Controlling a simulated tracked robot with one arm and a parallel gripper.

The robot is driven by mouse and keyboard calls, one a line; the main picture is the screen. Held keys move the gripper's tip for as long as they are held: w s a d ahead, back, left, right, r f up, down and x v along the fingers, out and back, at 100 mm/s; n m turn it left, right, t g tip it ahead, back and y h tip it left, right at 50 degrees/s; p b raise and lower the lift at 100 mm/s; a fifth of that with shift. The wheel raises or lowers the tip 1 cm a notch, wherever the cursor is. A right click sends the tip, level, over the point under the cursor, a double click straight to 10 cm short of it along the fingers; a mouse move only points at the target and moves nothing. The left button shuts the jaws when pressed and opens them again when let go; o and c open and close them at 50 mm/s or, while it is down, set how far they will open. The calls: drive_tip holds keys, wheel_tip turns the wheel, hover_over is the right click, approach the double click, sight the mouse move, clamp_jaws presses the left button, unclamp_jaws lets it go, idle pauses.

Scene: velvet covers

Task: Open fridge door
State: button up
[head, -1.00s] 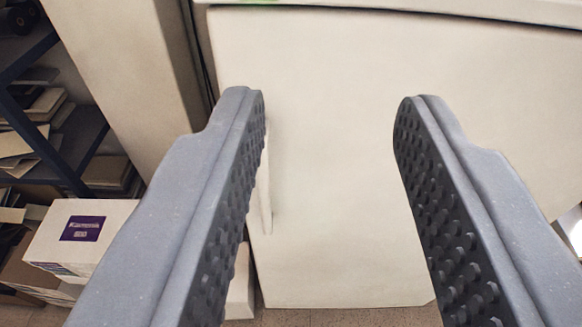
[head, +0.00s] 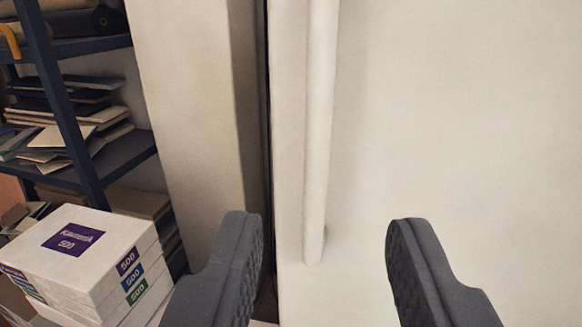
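The white fridge door (head: 450,130) fills the right half of the head view and looks shut. My gripper (head: 322,235) is open and empty at the bottom of the picture. In the picture the handle's lower end lies between the two fingers, nearer the left one. I see no contact with the handle; the depth gap is hard to judge. The top of the door and handle is out of view.
A dark shelf (head: 65,110) with papers and books stands at the left. A beige pillar or panel (head: 190,110) stands beside the fridge, with a narrow dark gap between.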

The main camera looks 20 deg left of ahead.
sight(319, 122)
drive_tip(key=w+a, duration=0.1)
drive_tip(key=w, duration=0.3)
drive_tip(key=w+b, duration=0.1)
drive_tip(key=w, duration=0.4)
drive_tip(key=w+a+b, duration=0.1)
drive_tip(key=w, duration=0.3)
drive_tip(key=shift+w+a, duration=0.2)
drive_tip(key=shift+a, duration=0.15)
clamp_jaws()
